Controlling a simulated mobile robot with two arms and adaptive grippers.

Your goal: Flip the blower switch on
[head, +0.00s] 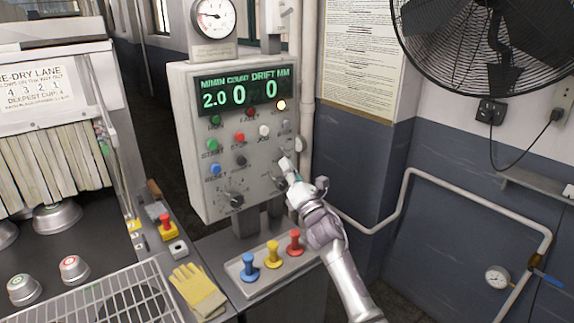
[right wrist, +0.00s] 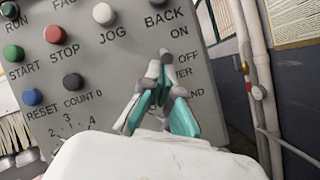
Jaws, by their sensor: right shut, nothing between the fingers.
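The grey control panel (head: 222,150) stands in the middle of the head view and fills much of the right wrist view (right wrist: 115,70). My right gripper (head: 288,166) is at the panel's right side, fingers shut with nothing between them. In the right wrist view its fingertips (right wrist: 158,70) are close to the panel face, beside the ON and OFF lettering. A label ending in "ER" is partly covered by a finger. My left gripper is not in view.
Coloured buttons, including a white JOG button (right wrist: 104,14), and a knob (head: 234,200) are near on the panel. Blue, yellow and red-topped handles (head: 295,242) stand below. A white pipe (head: 400,190) runs along the right wall. A fan (head: 480,45) hangs upper right.

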